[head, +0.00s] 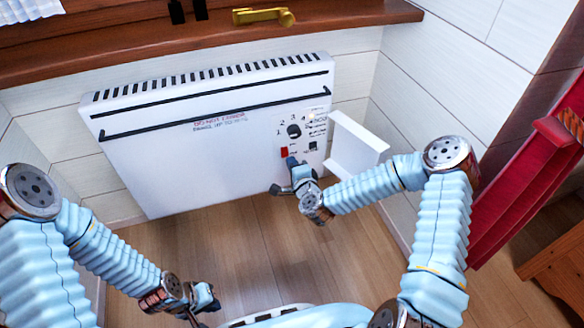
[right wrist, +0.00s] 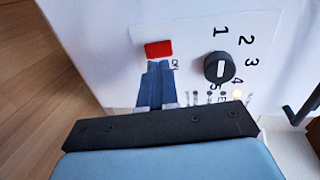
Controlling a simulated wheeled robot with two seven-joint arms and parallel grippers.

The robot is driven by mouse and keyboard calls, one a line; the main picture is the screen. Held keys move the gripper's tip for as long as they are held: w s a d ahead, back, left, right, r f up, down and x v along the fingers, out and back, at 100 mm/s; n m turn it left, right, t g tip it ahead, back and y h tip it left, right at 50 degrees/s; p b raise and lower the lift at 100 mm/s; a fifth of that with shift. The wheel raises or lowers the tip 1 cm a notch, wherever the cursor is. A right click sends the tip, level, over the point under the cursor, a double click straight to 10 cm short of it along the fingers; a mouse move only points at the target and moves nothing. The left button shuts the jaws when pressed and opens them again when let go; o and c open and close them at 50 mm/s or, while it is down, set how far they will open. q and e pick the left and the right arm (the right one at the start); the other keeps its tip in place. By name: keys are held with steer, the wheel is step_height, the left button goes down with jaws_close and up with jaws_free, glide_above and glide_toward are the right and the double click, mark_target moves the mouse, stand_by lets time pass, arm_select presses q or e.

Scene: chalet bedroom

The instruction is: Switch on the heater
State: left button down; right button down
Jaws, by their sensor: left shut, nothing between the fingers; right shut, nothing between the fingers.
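The white heater (head: 200,150) hangs on the wall below the wooden sill. Its control panel carries a black dial (head: 294,131) and a red switch (head: 284,153). In the right wrist view the red switch (right wrist: 158,48) sits beside the dial (right wrist: 218,67), and a small light (right wrist: 237,94) glows on the panel. My right gripper (head: 290,161) is shut and empty, its tips (right wrist: 156,64) right at the lower edge of the red switch; I cannot tell whether they touch. My left gripper (head: 214,303) is shut and empty, low above the floor, away from the heater.
A white panel (head: 355,147) stands out from the wall just right of the controls, close to my right arm. A wooden sill (head: 200,40) with a brass handle (head: 264,16) runs above the heater. Red fabric (head: 525,185) hangs at right. The wooden floor (head: 240,245) below is clear.

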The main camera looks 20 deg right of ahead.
steer(key=s+r+p, duration=0.1)
steer(key=s+r, duration=0.3)
steer(key=s, duration=0.4)
steer(key=shift+s+d+r, duration=0.15)
steer(key=shift+s+r, duration=0.05)
steer(key=shift+r, duration=0.1)
steer(key=s+a+f+n+g+y+p, duration=0.4)
steer(key=s+a+f+n+g+p, duration=0.1)
steer(key=s+a+f+n+g, duration=0.3)
steer(key=s+d+f+n+g+p, duration=0.1)
steer(key=s+n+g, duration=0.5)
steer(key=s, duration=0.7)
step_height(320, 180, down, 2)
steer(key=shift+s+d+n+g+h+p, duration=0.2)
steer(key=shift+s+n+g+h+p, duration=0.15)
steer(key=shift+n+p, duration=0.5)
